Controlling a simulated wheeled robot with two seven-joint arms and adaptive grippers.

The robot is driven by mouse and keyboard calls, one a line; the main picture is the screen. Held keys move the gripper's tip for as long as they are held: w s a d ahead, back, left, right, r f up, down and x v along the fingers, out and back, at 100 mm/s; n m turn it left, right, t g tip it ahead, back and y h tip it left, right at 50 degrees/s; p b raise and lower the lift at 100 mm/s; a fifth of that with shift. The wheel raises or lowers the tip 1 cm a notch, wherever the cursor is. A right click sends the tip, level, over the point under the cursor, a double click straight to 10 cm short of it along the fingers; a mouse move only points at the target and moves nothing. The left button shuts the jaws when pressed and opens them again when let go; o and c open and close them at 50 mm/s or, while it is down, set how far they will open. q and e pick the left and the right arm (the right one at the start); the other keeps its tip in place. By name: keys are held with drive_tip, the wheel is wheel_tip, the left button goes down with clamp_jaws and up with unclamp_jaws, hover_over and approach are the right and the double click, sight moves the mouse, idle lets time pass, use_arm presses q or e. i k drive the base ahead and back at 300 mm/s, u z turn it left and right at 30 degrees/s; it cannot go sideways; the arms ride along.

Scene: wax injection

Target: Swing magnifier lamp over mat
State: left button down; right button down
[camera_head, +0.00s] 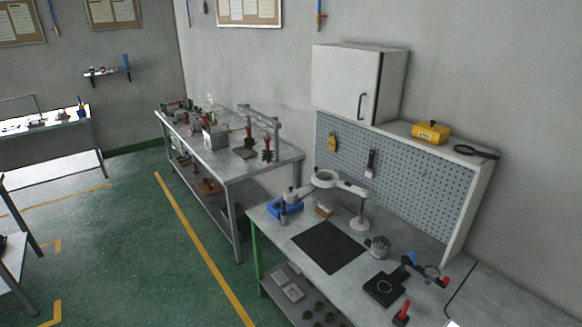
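The white magnifier lamp (359,221) stands on the near workbench, behind the right side of the mat. Its arm reaches left, and its round ring head (323,179) hangs above the back of the bench, beyond the mat. The dark mat (329,247) lies flat and bare on the bench top. Neither of my grippers can be made out. A small white piece shows at the bottom edge, too cut off to identify.
On the bench (262,219) a blue tray (285,208) stands left of the lamp. A grey pot (377,247), a black plate (385,289) and a red-handled item (401,314) are to the right. A pegboard (400,176) and white cabinet (345,82) rise behind.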

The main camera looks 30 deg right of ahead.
sight(363, 193)
drive_tip(key=u, duration=0.2)
drive_tip(key=i, duration=1.8)
drive_tip(key=z, duration=0.5)
drive_tip(key=i, duration=0.95)
drive_tip(key=z, duration=0.8)
